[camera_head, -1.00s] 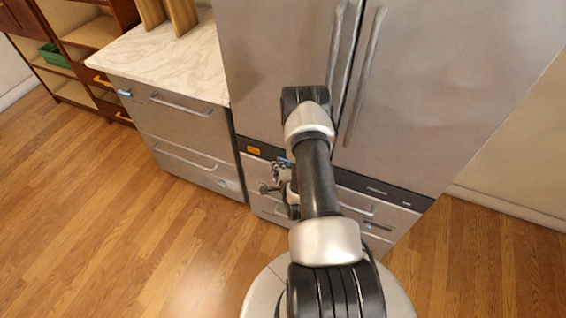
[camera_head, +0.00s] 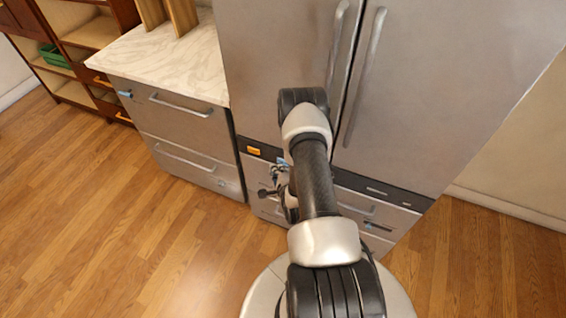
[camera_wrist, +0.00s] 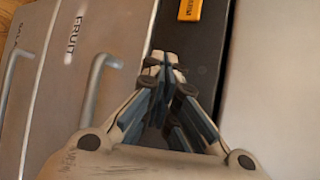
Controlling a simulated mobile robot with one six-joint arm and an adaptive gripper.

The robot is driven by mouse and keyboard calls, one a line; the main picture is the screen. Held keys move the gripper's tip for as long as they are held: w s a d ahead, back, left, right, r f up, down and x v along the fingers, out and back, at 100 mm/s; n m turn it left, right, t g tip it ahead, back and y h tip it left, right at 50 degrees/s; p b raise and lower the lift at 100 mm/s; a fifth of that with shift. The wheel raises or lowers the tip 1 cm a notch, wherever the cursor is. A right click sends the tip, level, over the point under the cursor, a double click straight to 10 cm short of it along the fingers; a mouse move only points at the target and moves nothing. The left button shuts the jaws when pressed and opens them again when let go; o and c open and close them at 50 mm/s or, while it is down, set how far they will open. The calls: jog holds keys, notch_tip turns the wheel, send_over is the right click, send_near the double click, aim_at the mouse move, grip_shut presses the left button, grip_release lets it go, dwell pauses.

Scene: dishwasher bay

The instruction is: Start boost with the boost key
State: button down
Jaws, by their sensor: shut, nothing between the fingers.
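An orange key (camera_head: 253,150) sits at the left end of a dark strip (camera_head: 343,181) below the fridge doors. It also shows at the top of the wrist view (camera_wrist: 190,9), with small lettering too blurred to read. I cannot tell which key is the boost key. My gripper (camera_head: 275,171) is at the strip, right of the orange key and partly hidden by my arm. In the wrist view its shut, empty fingertips (camera_wrist: 163,62) lie over the dark strip, apart from the orange key. Whether they touch the strip is hidden.
Drawers with bar handles, one labelled FRUIT (camera_wrist: 75,36), lie just below the strip. Tall fridge doors (camera_head: 430,90) stand above it. A dishwasher-like cabinet (camera_head: 185,130) with a marble top stands at left. The wood floor in front is clear.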

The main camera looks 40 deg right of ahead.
jog(key=shift+s+a+p, duration=0.1)
jog(key=shift+s+a, duration=0.2)
jog(key=shift+a, duration=0.45)
jog(key=shift+s+a+p, duration=0.15)
jog(key=shift+s+a, duration=0.2)
jog(key=shift+a, duration=0.45)
jog(key=shift+s+a+p, duration=0.1)
jog(key=shift+s+a, duration=0.2)
jog(key=shift+a, duration=0.45)
